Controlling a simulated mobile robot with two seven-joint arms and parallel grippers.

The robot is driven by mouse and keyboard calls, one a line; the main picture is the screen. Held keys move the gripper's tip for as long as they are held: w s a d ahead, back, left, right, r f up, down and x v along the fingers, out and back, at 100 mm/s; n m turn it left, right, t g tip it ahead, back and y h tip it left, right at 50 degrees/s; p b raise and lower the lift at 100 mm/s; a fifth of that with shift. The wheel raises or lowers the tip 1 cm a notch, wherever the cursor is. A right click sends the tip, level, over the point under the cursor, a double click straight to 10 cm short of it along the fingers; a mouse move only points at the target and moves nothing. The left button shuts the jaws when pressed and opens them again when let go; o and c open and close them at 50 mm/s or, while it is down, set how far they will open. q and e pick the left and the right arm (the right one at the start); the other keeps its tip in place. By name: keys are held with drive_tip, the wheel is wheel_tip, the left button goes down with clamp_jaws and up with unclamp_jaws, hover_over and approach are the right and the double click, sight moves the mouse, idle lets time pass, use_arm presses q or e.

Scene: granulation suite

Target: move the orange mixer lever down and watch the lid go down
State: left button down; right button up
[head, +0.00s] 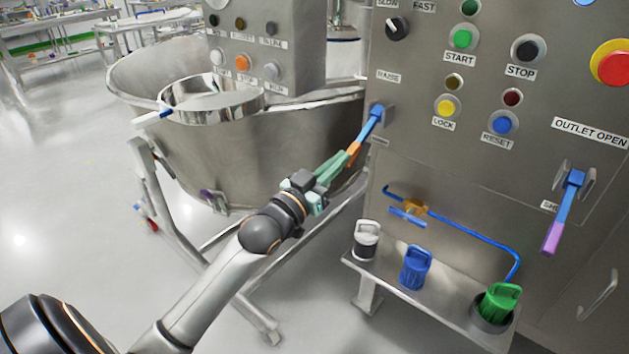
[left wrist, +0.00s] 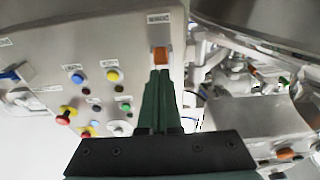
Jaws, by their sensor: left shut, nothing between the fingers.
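The mixer lever has a blue shaft (head: 369,125) and an orange end (head: 353,149). It sits at the left edge of the steel panel, below the RAISE label, and slants down and left from its pivot. My left gripper (head: 345,158) is shut and empty, its green fingertips at the orange end. In the left wrist view the orange end (left wrist: 160,56) shows just beyond the shut fingers (left wrist: 158,72); whether they touch it I cannot tell. I cannot make out a lid for certain. My right gripper is not in view.
A large steel bowl (head: 250,150) on a wheeled frame stands left of the panel (head: 450,180), close to my left gripper. Another lever with a purple end (head: 552,237) is at right. White, blue (head: 415,268) and green containers stand on a low shelf. Floor at left is clear.

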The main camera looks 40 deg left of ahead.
use_arm(q)
drive_tip(key=s+f, duration=0.1)
drive_tip(key=s, duration=0.9)
drive_tip(key=shift+s+a+f, duration=0.3)
drive_tip(key=shift+a, duration=0.15)
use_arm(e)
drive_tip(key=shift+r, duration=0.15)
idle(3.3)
